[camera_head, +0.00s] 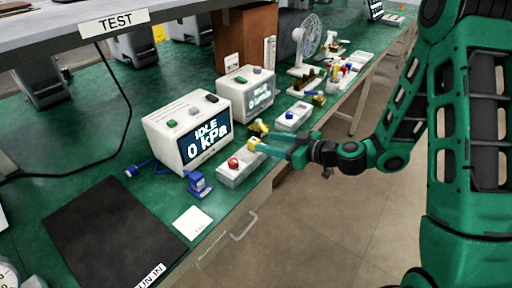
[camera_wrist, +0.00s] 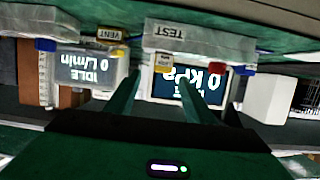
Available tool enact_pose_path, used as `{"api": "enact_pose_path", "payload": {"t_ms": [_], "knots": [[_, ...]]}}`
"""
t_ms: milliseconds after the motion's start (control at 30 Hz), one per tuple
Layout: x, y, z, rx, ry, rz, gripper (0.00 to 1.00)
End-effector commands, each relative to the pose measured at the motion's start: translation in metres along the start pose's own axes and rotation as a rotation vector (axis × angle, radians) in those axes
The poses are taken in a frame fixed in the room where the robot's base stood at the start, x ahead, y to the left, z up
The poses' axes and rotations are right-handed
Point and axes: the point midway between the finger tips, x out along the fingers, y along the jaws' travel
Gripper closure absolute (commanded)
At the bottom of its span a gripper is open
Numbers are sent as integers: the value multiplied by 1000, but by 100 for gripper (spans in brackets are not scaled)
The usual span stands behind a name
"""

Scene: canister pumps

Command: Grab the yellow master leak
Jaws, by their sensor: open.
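A small yellow piece (camera_head: 254,143), likely the yellow master leak, is at the far end of a white block (camera_head: 229,176) with a red knob (camera_head: 233,163). In the wrist view, which is upside down, the yellow piece (camera_wrist: 163,63) shows on the block marked TEST, between my fingers. My gripper (camera_head: 264,147) is open, with its fingertips close to the yellow piece. I cannot tell whether they touch it. A second yellow and dark piece (camera_head: 258,127) sits just behind.
The white box reading 0 kPa (camera_head: 189,130) stands behind the block, and a second display box (camera_head: 246,93) stands farther along. A blue fitting (camera_head: 198,184) is nearer. A block with a blue knob (camera_head: 293,118) lies beyond my gripper. A black mat (camera_head: 112,235) has free room.

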Motion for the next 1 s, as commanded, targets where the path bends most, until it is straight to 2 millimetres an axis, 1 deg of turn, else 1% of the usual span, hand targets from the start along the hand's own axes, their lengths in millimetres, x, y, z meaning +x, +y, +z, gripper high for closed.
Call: {"api": "enact_pose_path", "payload": {"t_ms": [300,567,833,900,1000], "knots": [[42,0,0,-3,3,1,52],[59,-1,0,-1,3,1,52],[93,-4,2,-3,3,1,52],[99,-4,2,-2,3,1,52],[105,-4,2,-1,3,2,52]]}}
